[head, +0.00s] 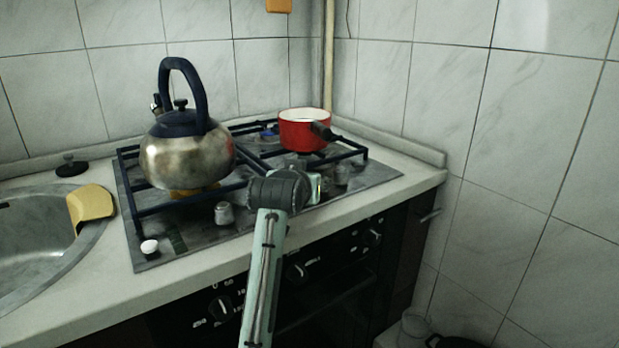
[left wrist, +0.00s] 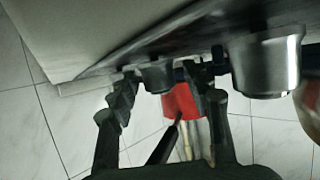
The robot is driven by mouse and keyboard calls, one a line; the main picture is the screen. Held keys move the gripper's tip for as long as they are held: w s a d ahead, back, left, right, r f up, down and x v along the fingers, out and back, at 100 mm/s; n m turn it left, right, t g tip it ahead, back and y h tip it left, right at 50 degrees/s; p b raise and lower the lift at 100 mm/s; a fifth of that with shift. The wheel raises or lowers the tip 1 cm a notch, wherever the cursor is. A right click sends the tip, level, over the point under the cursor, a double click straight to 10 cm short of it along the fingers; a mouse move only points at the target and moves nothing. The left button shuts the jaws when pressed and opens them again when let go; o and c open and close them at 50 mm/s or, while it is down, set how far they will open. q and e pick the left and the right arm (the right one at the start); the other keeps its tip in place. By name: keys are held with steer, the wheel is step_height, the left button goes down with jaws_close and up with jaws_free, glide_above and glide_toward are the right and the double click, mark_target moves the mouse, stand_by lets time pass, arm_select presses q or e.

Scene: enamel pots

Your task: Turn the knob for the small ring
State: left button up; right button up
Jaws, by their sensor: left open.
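The gas hob (head: 152,262) has metal knobs on its top along the front and right. One knob (head: 224,213) stands clear at the front. Another knob (head: 341,174) is just beyond my left gripper (head: 316,188), partly hidden by it. In the left wrist view, which is upside down, the open fingers of my left gripper (left wrist: 168,85) have a small metal knob (left wrist: 157,77) between or just beyond their tips; contact cannot be told. A larger-looking knob (left wrist: 266,62) is nearer, outside the right-hand finger. Which knob serves the small ring is not readable. My right gripper is out of view.
A steel kettle (head: 186,160) with a blue handle stands on the hob's left. A red saucepan (head: 302,134) stands at the back right, its dark handle pointing toward the gripper. A white button (head: 149,247) is at the front left. The oven front (head: 330,275) drops below the counter.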

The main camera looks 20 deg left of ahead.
arm_select(q)
steer(key=shift+s, duration=0.1)
steer(key=shift+c, duration=0.6)
jaws_close()
